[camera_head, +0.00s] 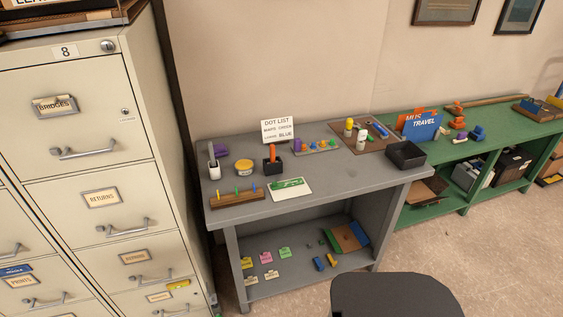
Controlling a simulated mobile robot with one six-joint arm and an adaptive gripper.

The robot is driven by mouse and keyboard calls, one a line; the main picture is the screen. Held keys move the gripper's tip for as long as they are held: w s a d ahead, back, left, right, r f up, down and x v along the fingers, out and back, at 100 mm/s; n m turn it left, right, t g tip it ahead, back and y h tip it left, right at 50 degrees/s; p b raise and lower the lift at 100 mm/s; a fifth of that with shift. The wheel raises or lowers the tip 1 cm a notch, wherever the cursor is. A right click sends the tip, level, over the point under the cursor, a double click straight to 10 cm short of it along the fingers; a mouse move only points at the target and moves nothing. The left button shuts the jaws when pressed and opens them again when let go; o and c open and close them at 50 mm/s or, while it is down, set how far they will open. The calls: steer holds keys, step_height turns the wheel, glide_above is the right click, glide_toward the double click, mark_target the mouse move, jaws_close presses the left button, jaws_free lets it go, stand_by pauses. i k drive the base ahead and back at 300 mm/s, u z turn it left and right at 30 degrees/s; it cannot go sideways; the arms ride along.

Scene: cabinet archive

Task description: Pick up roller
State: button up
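I cannot pick out the roller for certain; the small tools on the grey desk (330,183) are too small to tell apart. An orange-handled tool (273,152) stands upright in a black block near the desk's middle. A brown board (352,142) at the back right bears small bottles and thin blue and dark pieces. My gripper is not in view.
A tall filing cabinet (85,190) stands at the left. An open black box (405,155) sits at the desk's right end. A green shelf unit (510,128) stands to the right. A dark rounded shape (397,296) fills the bottom right foreground. The desk's front right top is clear.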

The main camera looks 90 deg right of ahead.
mark_target(272, 147)
steer(key=k, duration=0.25)
steer(key=z, duration=5.2)
steer(key=k, duration=0.15)
steer(key=u, duration=1.3)
